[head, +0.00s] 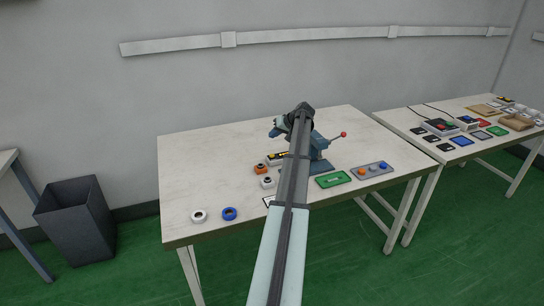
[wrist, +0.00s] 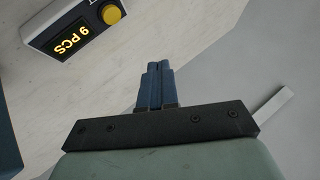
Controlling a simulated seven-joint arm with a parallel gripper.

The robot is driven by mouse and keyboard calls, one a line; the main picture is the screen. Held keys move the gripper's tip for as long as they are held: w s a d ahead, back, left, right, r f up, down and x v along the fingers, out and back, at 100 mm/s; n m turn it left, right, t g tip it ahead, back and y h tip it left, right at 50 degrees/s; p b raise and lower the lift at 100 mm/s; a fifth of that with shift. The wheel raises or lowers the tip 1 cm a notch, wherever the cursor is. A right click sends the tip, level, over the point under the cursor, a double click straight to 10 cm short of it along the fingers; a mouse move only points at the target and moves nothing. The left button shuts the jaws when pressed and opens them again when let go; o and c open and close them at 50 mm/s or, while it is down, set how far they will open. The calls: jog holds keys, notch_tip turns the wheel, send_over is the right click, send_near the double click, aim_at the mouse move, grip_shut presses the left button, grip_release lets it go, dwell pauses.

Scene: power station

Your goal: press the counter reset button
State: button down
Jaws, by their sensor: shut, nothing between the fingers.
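The counter (wrist: 72,32) is a dark box with a white edge at the upper left of the wrist view. Its display reads "9 PCS" in yellow digits. The round yellow reset button (wrist: 112,14) sits on it beside the display. In the head view the counter (head: 277,158) is partly hidden behind my arm. My gripper (wrist: 158,66) is shut and empty, its blue fingertips together, to the right of and below the button in the wrist view and apart from it.
A blue press with a red-knobbed lever (head: 343,134) stands just right of my arm. A green plate (head: 330,180) and a grey button panel (head: 371,169) lie at right.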

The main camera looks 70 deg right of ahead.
aim_at(274, 155)
jog(key=shift+f, duration=3.65)
jog(key=shift+f, duration=0.2)
jog(key=shift+f, duration=0.2)
jog(key=shift+f, duration=0.45)
jog(key=shift+r, duration=0.85)
jog(key=shift+r, duration=0.15)
jog(key=shift+r, duration=2.35)
